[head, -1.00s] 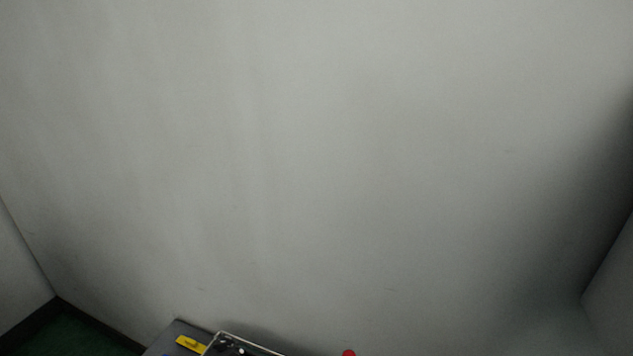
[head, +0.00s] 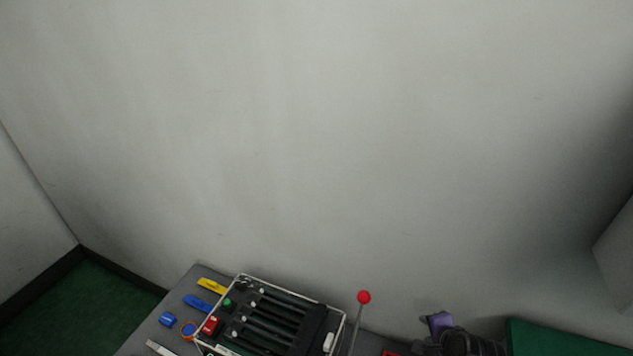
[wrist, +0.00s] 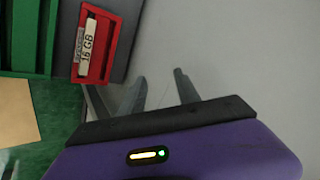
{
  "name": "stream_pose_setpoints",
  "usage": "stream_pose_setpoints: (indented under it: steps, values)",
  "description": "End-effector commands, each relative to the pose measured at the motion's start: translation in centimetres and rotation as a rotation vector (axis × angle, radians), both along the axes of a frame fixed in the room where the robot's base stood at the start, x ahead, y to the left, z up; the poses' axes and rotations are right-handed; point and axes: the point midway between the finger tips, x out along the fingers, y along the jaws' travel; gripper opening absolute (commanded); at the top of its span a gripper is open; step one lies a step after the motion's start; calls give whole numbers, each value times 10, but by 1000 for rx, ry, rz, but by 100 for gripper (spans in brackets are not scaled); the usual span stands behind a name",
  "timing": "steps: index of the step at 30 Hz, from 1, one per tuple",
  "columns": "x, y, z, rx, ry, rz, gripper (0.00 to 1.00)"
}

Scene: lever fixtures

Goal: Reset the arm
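My gripper shows in the wrist view with its two grey fingers (wrist: 160,84) apart and nothing between them. Its purple body (wrist: 190,150) fills the bottom of that view. In the head view, a purple and black part of my arm (head: 440,325) is at the lower right, and the fingers cannot be made out there. A lever with a red ball knob (head: 364,297) on a thin rod stands right of a black panel with sliders (head: 270,318). My arm is right of the lever, apart from it.
The grey table (head: 150,335) holds a yellow item (head: 212,286), blue items (head: 198,303) and a red button (head: 211,325). A red block labelled 16 GB (wrist: 97,45) is at the wrist view's upper left. A plain wall (head: 320,130) stands behind.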

Motion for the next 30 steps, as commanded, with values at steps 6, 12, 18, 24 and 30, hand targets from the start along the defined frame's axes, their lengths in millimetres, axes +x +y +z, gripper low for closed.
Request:
stream_pose_setpoints:
  steps: [6,12,18,24,30]
  values:
    - [-28,-31,45,-392,-231,232,39]
    - [-82,-27,94,-735,-402,438,39]
    - [-148,0,142,-990,-534,591,39]
    - [-219,34,190,-1160,-633,690,39]
    - [-287,64,235,-1240,-688,736,39]
